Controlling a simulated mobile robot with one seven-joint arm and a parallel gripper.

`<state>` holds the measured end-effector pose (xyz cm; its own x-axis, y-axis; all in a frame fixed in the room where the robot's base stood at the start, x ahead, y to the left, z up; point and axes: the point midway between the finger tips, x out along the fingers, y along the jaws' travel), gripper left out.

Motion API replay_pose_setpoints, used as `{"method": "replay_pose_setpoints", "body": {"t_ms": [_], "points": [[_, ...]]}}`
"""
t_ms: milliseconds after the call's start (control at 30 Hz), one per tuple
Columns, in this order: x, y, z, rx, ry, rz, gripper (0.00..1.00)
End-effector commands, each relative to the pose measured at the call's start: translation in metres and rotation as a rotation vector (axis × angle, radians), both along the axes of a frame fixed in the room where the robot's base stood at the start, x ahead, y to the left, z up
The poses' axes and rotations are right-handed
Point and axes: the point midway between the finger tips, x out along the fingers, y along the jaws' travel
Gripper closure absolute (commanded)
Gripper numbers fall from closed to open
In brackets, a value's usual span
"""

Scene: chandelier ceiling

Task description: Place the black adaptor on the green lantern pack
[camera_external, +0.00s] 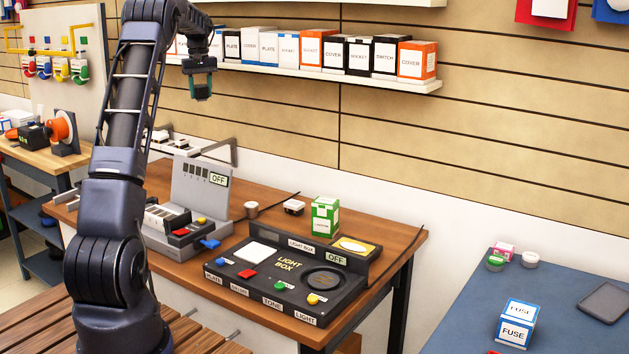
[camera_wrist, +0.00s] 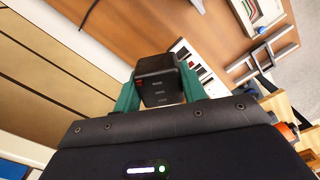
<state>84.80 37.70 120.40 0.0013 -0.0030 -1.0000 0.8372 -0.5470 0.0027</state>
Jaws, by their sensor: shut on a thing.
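The green lantern pack (camera_external: 325,218), a small green box with a white label, stands upright on the wooden table behind the light box. My gripper is well above it and to its left. I cannot make out the pack in the wrist view.
The black light box (camera_external: 238,284) with coloured buttons fills the table's front. A grey device (camera_external: 200,186) with an OFF sign stands at left. A small cup (camera_external: 251,209) and a small black-and-white item (camera_external: 293,207) lie left of the pack. Boxes line the wall shelf (camera_external: 330,76).

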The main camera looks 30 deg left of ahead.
Motion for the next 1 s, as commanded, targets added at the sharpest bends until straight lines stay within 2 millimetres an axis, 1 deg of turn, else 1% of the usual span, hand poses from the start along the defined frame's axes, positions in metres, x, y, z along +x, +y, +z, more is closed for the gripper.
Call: {"method": "replay_pose_setpoints", "body": {"t_ms": [33, 167, 200, 267, 300, 367, 400, 433, 633, 800, 900, 1000], "points": [[0.009, -0.023, 0.001, -0.001, 0.000, -0.045, 0.82], [0.027, -0.078, 0.001, -0.001, -0.002, -0.161, 0.82], [0.033, -0.095, 0.002, -0.001, -0.002, -0.198, 0.82], [0.039, -0.121, 0.001, -0.002, 0.000, -0.251, 0.82], [0.043, -0.137, 0.001, -0.001, -0.001, -0.287, 0.82], [0.047, -0.163, 0.001, -0.001, -0.001, -0.341, 0.82], [0.051, -0.181, 0.001, -0.001, -0.001, -0.377, 0.82], [0.052, -0.193, 0.001, 0.000, -0.002, -0.404, 0.82], [0.058, -0.277, 0.001, 0.000, -0.001, -0.583, 0.82], [0.056, -0.347, -0.001, 0.000, -0.002, -0.732, 0.82], [0.052, -0.385, -0.001, 0.002, -0.002, -0.815, 0.82], [0.048, -0.414, -0.002, 0.002, -0.002, -0.881, 0.82]]}}
